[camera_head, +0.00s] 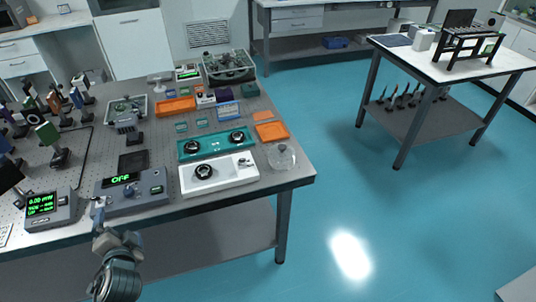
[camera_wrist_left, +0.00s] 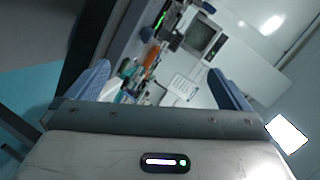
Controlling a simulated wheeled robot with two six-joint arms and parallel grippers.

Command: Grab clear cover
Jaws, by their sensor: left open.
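The clear cover (camera_head: 282,157) is a round transparent dome with a small knob. It sits on the near right corner of the optical table (camera_head: 297,175), beside the white tray. My left gripper (camera_head: 99,215) is at the table's front edge on the left, close to the grey power box and far from the cover. In the left wrist view my left gripper (camera_wrist_left: 158,80) has its two blue fingers wide apart with nothing between them. I cannot make out the cover in the left wrist view. My right gripper is not in view.
A white tray (camera_head: 222,184) and a teal tray (camera_head: 216,151) hold black round parts left of the cover. An orange tray (camera_head: 272,131) lies behind it. A grey box with an OFF display (camera_head: 133,201) and a meter (camera_head: 52,221) stand near the front edge. Blue floor at right is clear.

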